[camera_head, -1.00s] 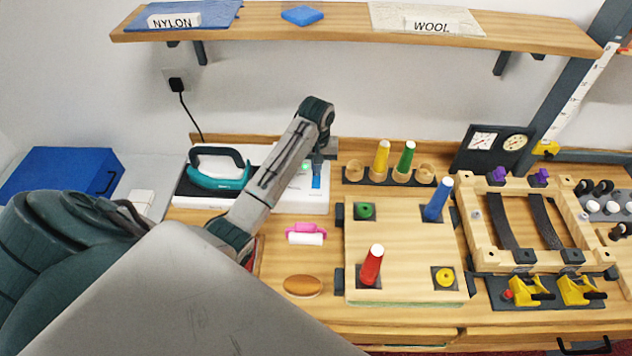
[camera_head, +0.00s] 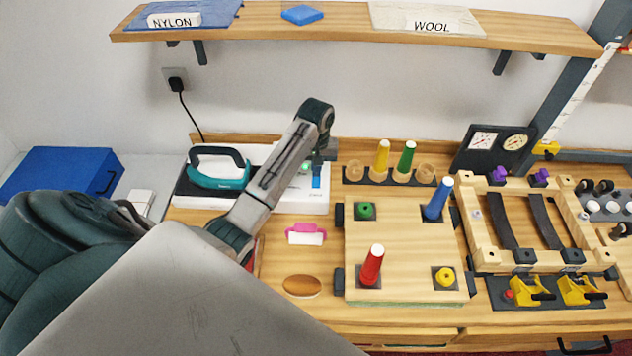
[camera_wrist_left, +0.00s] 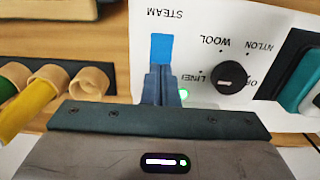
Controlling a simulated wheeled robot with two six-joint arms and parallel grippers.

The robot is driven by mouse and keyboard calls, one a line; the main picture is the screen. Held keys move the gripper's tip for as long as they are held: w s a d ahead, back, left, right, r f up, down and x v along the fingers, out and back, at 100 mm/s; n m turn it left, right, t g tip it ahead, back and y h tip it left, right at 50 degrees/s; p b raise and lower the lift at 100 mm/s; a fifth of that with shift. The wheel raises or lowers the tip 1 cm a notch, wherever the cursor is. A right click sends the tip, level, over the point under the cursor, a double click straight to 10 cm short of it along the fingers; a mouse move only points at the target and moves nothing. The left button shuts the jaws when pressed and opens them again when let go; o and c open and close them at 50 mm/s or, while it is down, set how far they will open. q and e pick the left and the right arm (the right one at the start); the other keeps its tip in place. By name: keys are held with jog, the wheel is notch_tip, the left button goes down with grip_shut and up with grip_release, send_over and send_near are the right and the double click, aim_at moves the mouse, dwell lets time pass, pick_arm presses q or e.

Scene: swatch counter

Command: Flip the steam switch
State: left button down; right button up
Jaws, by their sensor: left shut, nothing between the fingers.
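The steam switch is a blue rocker (camera_wrist_left: 161,47) on the white panel of the iron station (camera_wrist_left: 200,20), beside the word STEAM in the left wrist view. In the head view the blue switch (camera_head: 316,182) shows just below my left gripper (camera_head: 318,166). My left gripper is shut and empty. Its fingertips (camera_wrist_left: 161,72) are at the near edge of the blue switch; I cannot tell whether they touch it. A lit green lamp (camera_wrist_left: 183,93) and a black dial (camera_wrist_left: 231,75) are beside the fingers. My right gripper is not in view.
The teal iron (camera_head: 218,172) stands on the station's left side. A peg rack (camera_head: 390,174) with yellow and green cones is close on the right. A pegboard (camera_head: 400,240), a pink-handled brush (camera_head: 306,234) and a wooden oval (camera_head: 302,286) lie nearer. A shelf (camera_head: 330,22) hangs above.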

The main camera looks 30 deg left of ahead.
pick_arm(q)
jog(key=shift+f, duration=0.4)
jog(key=shift+f, duration=0.25)
jog(key=shift+r+p, duration=0.5)
jog(key=shift+r, duration=3.05)
jog(key=shift+f, duration=0.1)
